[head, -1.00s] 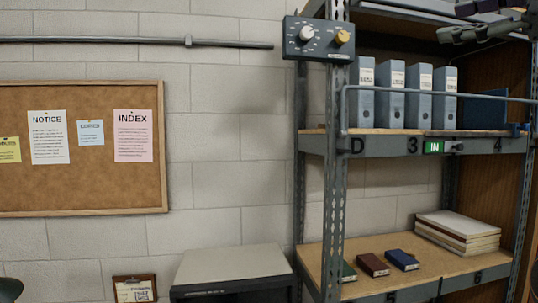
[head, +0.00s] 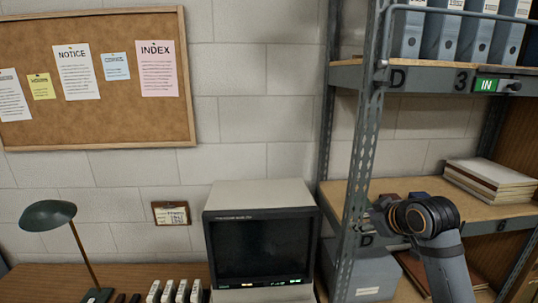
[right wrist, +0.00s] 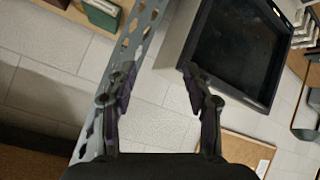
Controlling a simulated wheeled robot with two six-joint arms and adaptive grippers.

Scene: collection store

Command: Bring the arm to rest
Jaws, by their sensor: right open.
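My right gripper (head: 374,218) shows in the head view at the lower right, in front of the grey shelf post, with its arm coming up from the bottom edge. It also shows in the right wrist view (right wrist: 157,76), where its two dark fingers stand apart with nothing between them. The perforated shelf post (right wrist: 128,50) passes close beside the left finger in that view; I cannot tell whether they touch. My left gripper is in neither view.
The metal shelf (head: 497,211) holds a stack of papers (head: 490,178), with blue binders (head: 442,38) above. A monitor (head: 263,248) and green lamp (head: 48,215) stand on the desk left of it. A grey box (head: 366,275) sits low behind my gripper. Open wall lies between.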

